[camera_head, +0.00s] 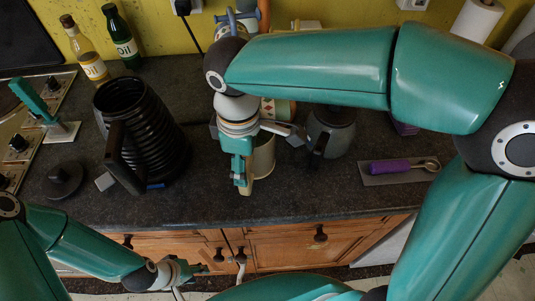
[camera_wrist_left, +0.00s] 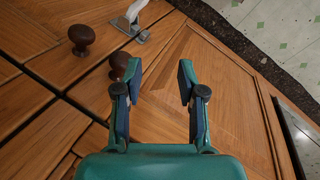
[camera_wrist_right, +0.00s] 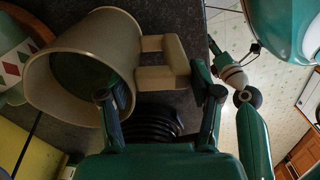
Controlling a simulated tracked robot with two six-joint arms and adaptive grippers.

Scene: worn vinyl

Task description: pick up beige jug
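The beige jug (camera_head: 264,158) stands on the dark counter, partly hidden behind my right gripper (camera_head: 243,168). In the right wrist view, the jug (camera_wrist_right: 95,55) shows its open mouth, and its squared handle (camera_wrist_right: 172,62) points right. My right gripper (camera_wrist_right: 161,92) is open, with one finger in front of the jug's wall and the other beyond the handle. The handle lies between the fingers; I cannot tell whether they touch it. My left gripper (camera_head: 200,270) is low in front of the cabinet doors. In its wrist view the left gripper (camera_wrist_left: 157,82) is open and empty.
A black ribbed jug (camera_head: 150,130) stands left of the beige jug, and a dark grey pot (camera_head: 333,137) stands to its right. A black lid (camera_head: 63,179) and two oil bottles (camera_head: 85,50) are further left. A purple-handled spoon (camera_head: 400,167) lies on a grey tray at right.

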